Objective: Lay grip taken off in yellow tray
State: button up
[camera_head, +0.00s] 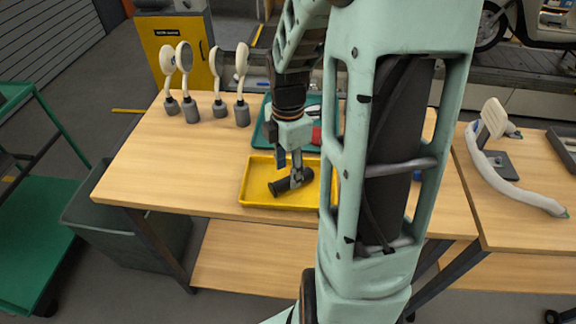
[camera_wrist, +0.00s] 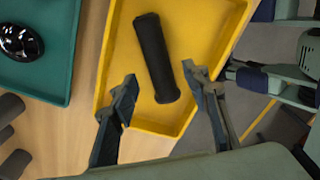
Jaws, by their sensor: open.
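A black cylindrical grip (camera_head: 291,183) lies in the yellow tray (camera_head: 257,194) on the wooden table. In the wrist view the grip (camera_wrist: 157,57) rests on the floor of the yellow tray (camera_wrist: 118,47), clear of its walls. My gripper (camera_head: 296,176) is over the tray, close to the grip. In the wrist view my gripper (camera_wrist: 158,85) is open, with one finger on each side of the near end of the grip and a gap to the left finger. My arm hides the right part of the tray in the head view.
A teal tray (camera_head: 262,133) with a red item and other parts lies behind the yellow one. Several round mirrors (camera_head: 219,82) on grey stands are at the table's back left. A second table (camera_head: 536,224) on the right holds a white curved part (camera_head: 513,187).

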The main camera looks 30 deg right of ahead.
notch_tip(320, 180, up, 12)
dwell(0.5)
dwell(0.5)
